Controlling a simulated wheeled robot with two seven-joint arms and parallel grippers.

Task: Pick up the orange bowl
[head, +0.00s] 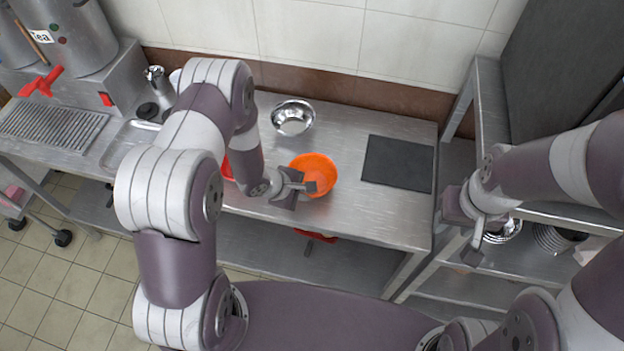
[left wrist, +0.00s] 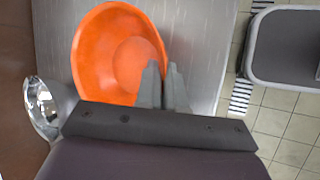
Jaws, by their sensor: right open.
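The orange bowl (head: 318,172) is on or just above the steel table near its middle, and I cannot tell if it touches the tabletop. It also shows in the left wrist view (left wrist: 112,55). My left gripper (head: 298,187) is at the bowl's near left edge. In the left wrist view its two fingers (left wrist: 164,88) are close together on either side of the bowl's rim, shut on it. My right gripper (head: 476,232) is open and empty, off to the right beside the shelf rack.
A metal bowl (head: 293,118) stands behind the orange bowl. A dark board (head: 398,163) lies to the right on the steel table (head: 375,210). A red item (head: 227,167) is partly hidden by my left arm. A shelf rack (head: 490,105) stands at the right.

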